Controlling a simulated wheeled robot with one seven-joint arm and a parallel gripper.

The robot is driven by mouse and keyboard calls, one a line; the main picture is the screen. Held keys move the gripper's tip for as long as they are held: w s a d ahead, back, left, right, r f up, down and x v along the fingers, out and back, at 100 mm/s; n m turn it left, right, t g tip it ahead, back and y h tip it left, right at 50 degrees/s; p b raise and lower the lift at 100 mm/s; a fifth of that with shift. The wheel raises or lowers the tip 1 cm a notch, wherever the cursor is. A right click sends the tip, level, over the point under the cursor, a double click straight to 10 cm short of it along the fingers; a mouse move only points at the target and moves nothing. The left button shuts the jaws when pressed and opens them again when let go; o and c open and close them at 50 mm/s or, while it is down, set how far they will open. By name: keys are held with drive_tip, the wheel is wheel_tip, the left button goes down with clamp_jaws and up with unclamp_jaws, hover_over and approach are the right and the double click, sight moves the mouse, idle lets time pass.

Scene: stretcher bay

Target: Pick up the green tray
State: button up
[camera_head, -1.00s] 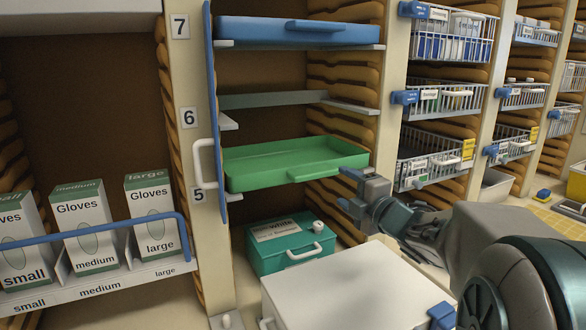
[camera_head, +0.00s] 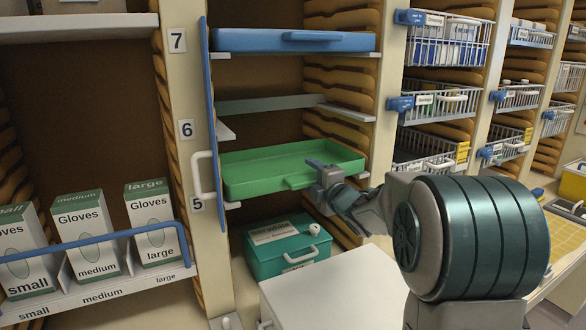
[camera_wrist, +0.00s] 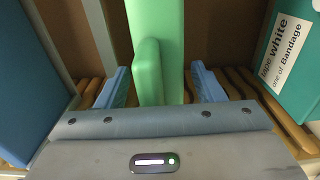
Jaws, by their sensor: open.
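The green tray (camera_head: 250,187) sits in the cabinet between the marks 5 and 6, with a handle on its front wall. My gripper (camera_head: 318,172) is at the right part of that handle. In the wrist view the tray (camera_wrist: 172,30) runs edge-on down the middle, and its handle (camera_wrist: 149,72) sticks out towards my palm. My gripper's two blue fingers (camera_wrist: 158,82) stand on either side of the tray's front, with gaps visible on both sides. The jaws are open. My gripper hides the right end of the handle in the head view.
A blue tray (camera_head: 250,40) lies on the level above. A teal bandage box (camera_head: 285,262) stands below the green tray. A white surface (camera_head: 335,290) is in front of it. A blue panel with a white handle (camera_head: 203,175) borders the left side. Glove boxes (camera_head: 85,240) stand at left.

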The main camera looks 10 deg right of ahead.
drive_tip(key=shift+w, duration=0.1)
clamp_jaws()
drive_tip(key=shift+r, duration=0.2)
